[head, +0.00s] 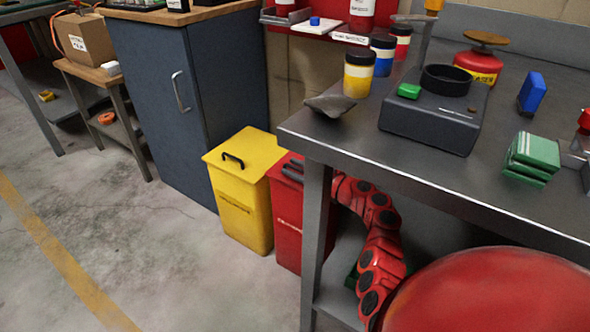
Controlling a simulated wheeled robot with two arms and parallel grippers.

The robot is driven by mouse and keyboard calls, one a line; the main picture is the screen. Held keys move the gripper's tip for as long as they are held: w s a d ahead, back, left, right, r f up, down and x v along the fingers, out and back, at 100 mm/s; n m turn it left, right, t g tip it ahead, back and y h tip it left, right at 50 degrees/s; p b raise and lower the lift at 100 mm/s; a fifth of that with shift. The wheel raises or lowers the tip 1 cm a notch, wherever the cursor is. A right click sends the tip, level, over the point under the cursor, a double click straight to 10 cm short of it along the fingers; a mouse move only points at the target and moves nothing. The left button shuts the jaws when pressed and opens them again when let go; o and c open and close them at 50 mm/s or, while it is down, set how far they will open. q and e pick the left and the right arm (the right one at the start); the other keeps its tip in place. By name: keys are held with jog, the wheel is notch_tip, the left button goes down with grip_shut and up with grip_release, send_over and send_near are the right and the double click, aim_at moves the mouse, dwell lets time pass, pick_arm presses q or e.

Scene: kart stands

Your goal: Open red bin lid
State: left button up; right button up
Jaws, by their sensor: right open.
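The red bin (287,222) stands on the floor beside the yellow bin, close behind the workbench's front left leg. Its red lid (279,173) looks closed. A dark handle shows on the lid, and the bench edge and leg cover the lid's right part. My red jointed right arm (381,240) reaches under the bench top toward the red bin. My right gripper at its far end is largely hidden around the bench leg, and I see nothing held in it. I cannot tell whether it touches the lid. My left gripper is out of view.
The yellow bin (240,205) with a black lid handle stands left of the red bin. A blue cabinet (185,110) is behind it. The metal workbench (330,151), holding jars and a dark scale (432,115), overhangs from the right. The floor (140,240) at front left is clear.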

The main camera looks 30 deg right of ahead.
grip_shut()
jog(key=shift+d, duration=0.1)
dwell(1.3)
